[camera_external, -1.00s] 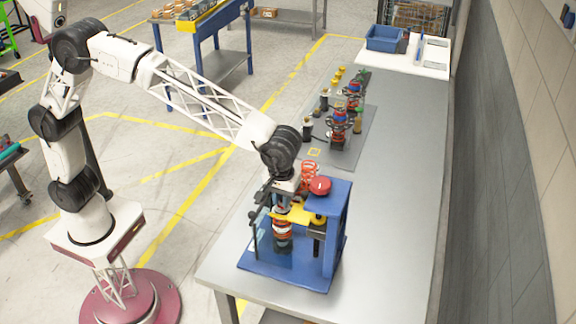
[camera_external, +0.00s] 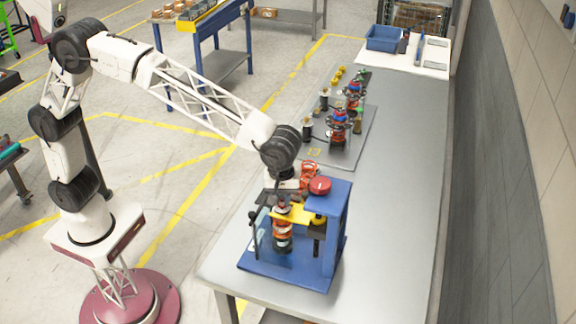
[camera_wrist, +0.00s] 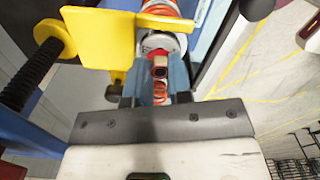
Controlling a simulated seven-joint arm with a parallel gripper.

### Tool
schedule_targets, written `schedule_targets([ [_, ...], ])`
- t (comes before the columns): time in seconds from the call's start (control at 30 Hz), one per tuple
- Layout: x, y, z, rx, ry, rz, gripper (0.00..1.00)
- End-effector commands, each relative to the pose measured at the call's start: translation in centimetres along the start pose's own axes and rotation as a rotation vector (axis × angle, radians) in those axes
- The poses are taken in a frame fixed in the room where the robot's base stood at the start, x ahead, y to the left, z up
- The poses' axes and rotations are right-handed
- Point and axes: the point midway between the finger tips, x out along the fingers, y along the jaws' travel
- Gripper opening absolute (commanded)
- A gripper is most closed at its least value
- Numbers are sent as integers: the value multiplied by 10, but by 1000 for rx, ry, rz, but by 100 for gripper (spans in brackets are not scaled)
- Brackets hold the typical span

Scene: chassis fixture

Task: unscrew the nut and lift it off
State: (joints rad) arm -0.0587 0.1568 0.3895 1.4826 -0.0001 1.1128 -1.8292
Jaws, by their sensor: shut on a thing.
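In the wrist view, my gripper (camera_wrist: 161,72) points down the axis of a spring strut (camera_wrist: 167,8). Its two blue-grey fingers are closed on the nut (camera_wrist: 159,64), a small metallic piece at the strut's top. The nut is largely covered by the fingers, and its thread cannot be made out. In the external view, my gripper (camera_external: 282,202) is above the strut (camera_external: 282,240), which stands upright in the blue fixture (camera_external: 272,269). The nut cannot be told apart there.
A yellow plate (camera_external: 291,214) reaches beside the strut, close to my gripper. A blue post (camera_external: 333,240) with a red knob (camera_external: 320,185) stands to the right. Farther back are a grey mat with struts (camera_external: 361,153) and a blue bin (camera_external: 384,38). The bench's right side is clear.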

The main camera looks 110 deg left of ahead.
Motion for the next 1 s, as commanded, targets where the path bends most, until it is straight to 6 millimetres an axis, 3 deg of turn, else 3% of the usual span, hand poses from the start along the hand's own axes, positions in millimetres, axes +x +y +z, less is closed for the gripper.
schedule_targets([
  [0.2, -1, 0, 0, -166, 0, 1, 0],
  [0.47, -1, 0, 0, -209, 0, 1, 0],
  [0.8, -1, 0, 0, -448, 0, 0, 0],
  [1.0, 0, 0, 0, -506, 0, 0, 0],
])
